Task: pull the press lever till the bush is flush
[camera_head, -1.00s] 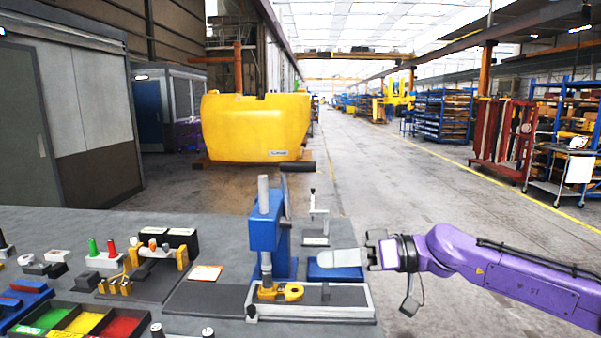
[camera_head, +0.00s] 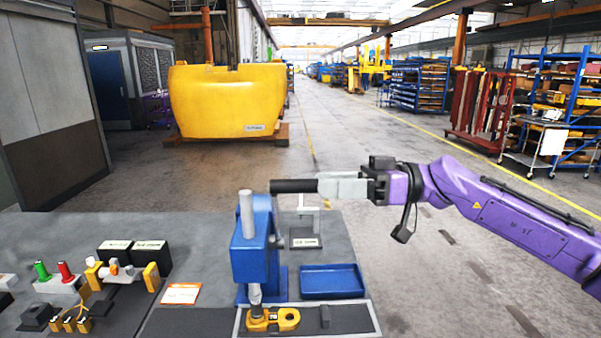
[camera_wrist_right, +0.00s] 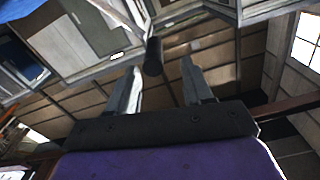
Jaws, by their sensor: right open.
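The blue arbor press (camera_head: 252,250) stands on the bench with its grey ram over a yellow link part (camera_head: 282,319). The bush at the ram's lower end is too small to tell apart, so how far in it sits cannot be told. The black lever handle (camera_head: 291,186) lies level at the press top, pointing right. My right gripper (camera_head: 325,187) is open at the handle's right end. In the right wrist view, the handle (camera_wrist_right: 153,58) shows between the spread fingertips, nearer the left finger; contact cannot be told. My left gripper is out of view.
An empty blue tray (camera_head: 332,281) lies right of the press, with a small grey stand (camera_head: 305,236) behind it. A fixture with yellow brackets (camera_head: 150,276) and an orange-white card (camera_head: 181,294) are to the left. Open floor lies beyond the bench.

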